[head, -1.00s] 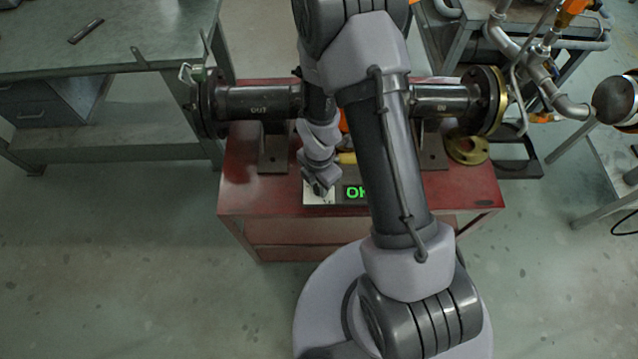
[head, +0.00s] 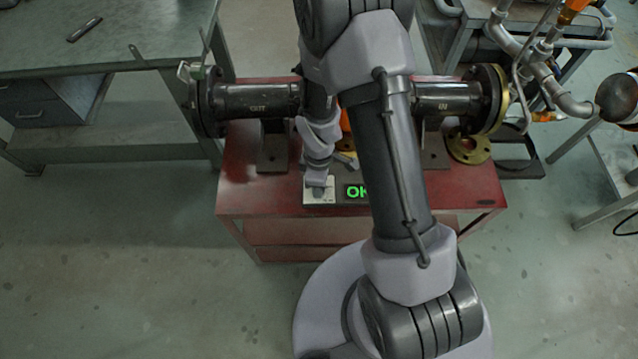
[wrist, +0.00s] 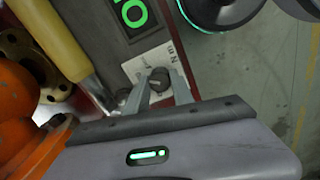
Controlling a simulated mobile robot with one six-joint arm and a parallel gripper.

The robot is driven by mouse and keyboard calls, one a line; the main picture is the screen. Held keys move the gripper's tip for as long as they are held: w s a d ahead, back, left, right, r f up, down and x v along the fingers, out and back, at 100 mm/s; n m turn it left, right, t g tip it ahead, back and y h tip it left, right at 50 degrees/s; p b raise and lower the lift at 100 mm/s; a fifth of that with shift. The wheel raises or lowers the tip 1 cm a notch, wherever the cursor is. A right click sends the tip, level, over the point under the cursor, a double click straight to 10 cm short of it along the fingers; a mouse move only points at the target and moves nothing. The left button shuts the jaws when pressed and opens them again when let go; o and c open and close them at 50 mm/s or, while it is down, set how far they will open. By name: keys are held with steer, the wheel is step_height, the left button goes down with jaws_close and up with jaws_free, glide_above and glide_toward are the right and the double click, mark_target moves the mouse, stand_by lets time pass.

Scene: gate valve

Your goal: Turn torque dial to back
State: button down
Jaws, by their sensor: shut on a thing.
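The torque dial (wrist: 159,80) is a small dark knob on a white plate (wrist: 148,62) with partly readable lettering. In the wrist view it sits between the two fingertips of my gripper (wrist: 160,84), which is shut on it. In the head view my gripper (head: 319,190) points down over the white plate at the front of the red bench, and the dial is mostly hidden beneath it. The pointer direction of the dial cannot be read.
A black flanged pipe (head: 258,100) crosses the red bench (head: 240,190) behind the dial. In the wrist view a yellow-handled tool (wrist: 52,38) and an orange object (wrist: 22,125) lie close to my gripper. A brass flange (head: 470,148) lies at the right.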

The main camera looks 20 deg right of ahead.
steer(key=m+b, duration=0.1)
steer(key=m, duration=0.5)
steer(key=shift+m, duration=0.4)
stand_by(0.4)
steer(key=c, duration=1.1)
jaws_free()
step_height(320, 180, up, 17)
steer(key=p, duration=0.7)
steer(key=shift+r, duration=0.2)
